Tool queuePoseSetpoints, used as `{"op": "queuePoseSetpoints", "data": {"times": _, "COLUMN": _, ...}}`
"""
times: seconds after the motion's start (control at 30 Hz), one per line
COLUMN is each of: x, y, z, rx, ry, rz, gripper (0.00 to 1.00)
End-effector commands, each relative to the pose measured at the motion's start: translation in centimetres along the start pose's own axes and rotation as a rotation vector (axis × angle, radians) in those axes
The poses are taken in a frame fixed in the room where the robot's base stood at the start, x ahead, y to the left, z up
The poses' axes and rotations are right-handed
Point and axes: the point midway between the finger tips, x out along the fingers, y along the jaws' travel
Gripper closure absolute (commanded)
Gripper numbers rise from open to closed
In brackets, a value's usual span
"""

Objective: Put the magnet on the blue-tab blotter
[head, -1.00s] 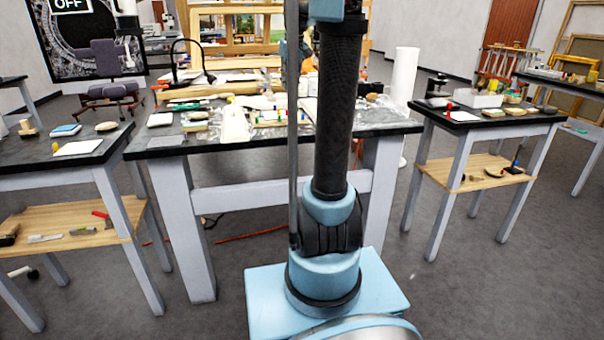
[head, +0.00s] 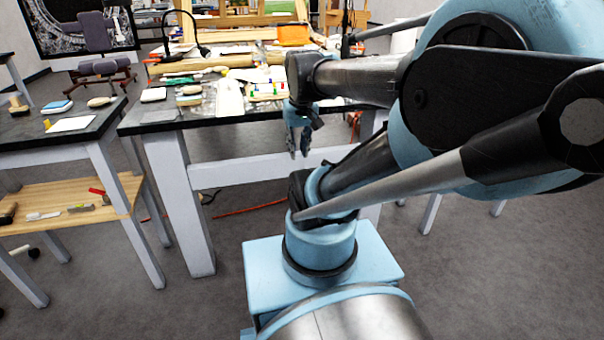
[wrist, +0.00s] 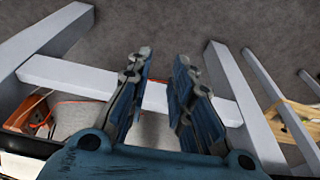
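My gripper (head: 299,153) hangs in front of the middle table's front edge, fingers pointing down. In the wrist view my gripper (wrist: 162,60) has its two fingers apart, with floor and a pale table rail between them and nothing held. I cannot make out the magnet among the small things on the tables. I cannot make out a blue tab on any blotter either. A white sheet (head: 72,124) with a yellow piece at its corner lies on the left table. A grey sheet (head: 160,116) lies at the middle table's front left.
The dark middle table (head: 190,133) carries tools, papers and a black lamp (head: 188,35). The left table (head: 95,132) holds a blue-topped block (head: 57,106) and has a wooden lower shelf (head: 70,202). My arm hides much of the right side. An orange cable (head: 250,208) lies on the floor.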

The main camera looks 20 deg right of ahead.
Motion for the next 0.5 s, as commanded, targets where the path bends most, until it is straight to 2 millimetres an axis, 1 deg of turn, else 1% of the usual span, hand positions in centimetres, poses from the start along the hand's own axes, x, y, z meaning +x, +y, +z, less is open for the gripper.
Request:
{"op": "queuePoseSetpoints", "data": {"times": 0.03, "x": 1.2, "y": -0.1, "z": 1.6, "rx": 0.004, "ry": -0.002, "rz": 0.002, "gripper": 0.79}}
{"op": "queuePoseSetpoints", "data": {"times": 0.1, "x": 2.5, "y": -0.2, "z": 3.3, "rx": 0.011, "ry": -0.005, "rz": 0.005, "gripper": 0.79}}
{"op": "queuePoseSetpoints", "data": {"times": 0.2, "x": 3.9, "y": -0.1, "z": 5.1, "rx": 0.020, "ry": -0.008, "rz": 0.007, "gripper": 0.79}}
{"op": "queuePoseSetpoints", "data": {"times": 0.33, "x": 4.8, "y": -0.1, "z": 6.1, "rx": 0.026, "ry": -0.010, "rz": 0.009, "gripper": 0.79}}
{"op": "queuePoseSetpoints", "data": {"times": 0.5, "x": 4.9, "y": -0.2, "z": 6.3, "rx": 0.027, "ry": -0.011, "rz": 0.009, "gripper": 0.79}}
